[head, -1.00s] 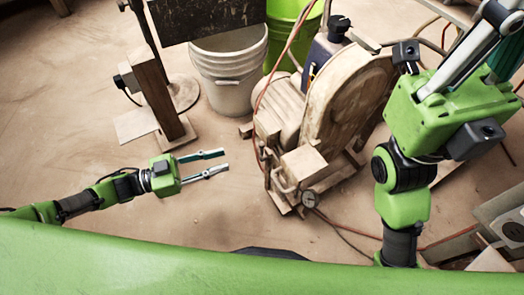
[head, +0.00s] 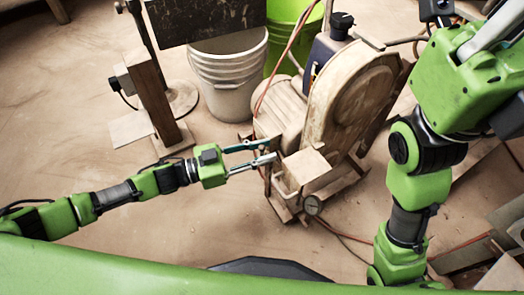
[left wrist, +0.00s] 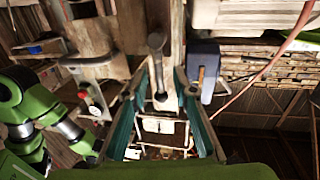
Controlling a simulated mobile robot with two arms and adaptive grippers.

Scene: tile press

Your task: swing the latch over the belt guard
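The machine with the rounded, dusty belt guard (head: 340,95) stands right of the middle in the head view. A block-shaped box (head: 306,165) sits at its near end. My left gripper (head: 271,150) is open, its two fingers apart and reaching to the left side of this box. In the left wrist view, a grey bar with rounded ends (left wrist: 158,68), which looks like the latch handle, stands between the open fingers (left wrist: 162,75). I cannot tell whether they touch it. The fingers hide this bar in the head view. My right gripper is out of view.
A white bucket (head: 229,75) and a green bucket (head: 288,35) stand behind the machine. A wooden post (head: 149,98) stands at the left. A small gauge (head: 312,205) and a hose are at the machine's front.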

